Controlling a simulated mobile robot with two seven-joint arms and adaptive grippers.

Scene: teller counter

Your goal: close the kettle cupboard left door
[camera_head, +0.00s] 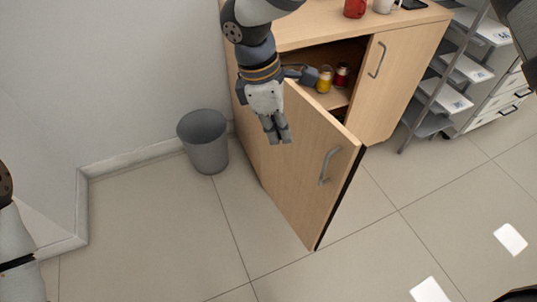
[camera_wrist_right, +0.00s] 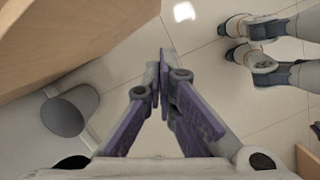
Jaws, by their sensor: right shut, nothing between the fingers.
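The kettle cupboard's left door (camera_head: 300,165) stands wide open, swung out into the room, with its handle (camera_head: 328,165) on its outer face near the free edge. It also shows in the right wrist view as a wooden panel (camera_wrist_right: 70,35) at the upper left. The right door (camera_head: 388,75) is closed. My right gripper (camera_head: 283,138) points down, shut and empty, on the outer-face side of the left door near its hinge end; I cannot tell whether it touches. Its closed fingers show in the wrist view (camera_wrist_right: 163,88). My left gripper is out of view.
A grey bin (camera_head: 204,142) stands by the wall left of the cupboard. Jars (camera_head: 325,80) stand inside, and a red mug (camera_head: 355,8) and a white mug (camera_head: 383,5) on top. A shelf rack (camera_head: 455,75) stands at the right. The floor in front is clear.

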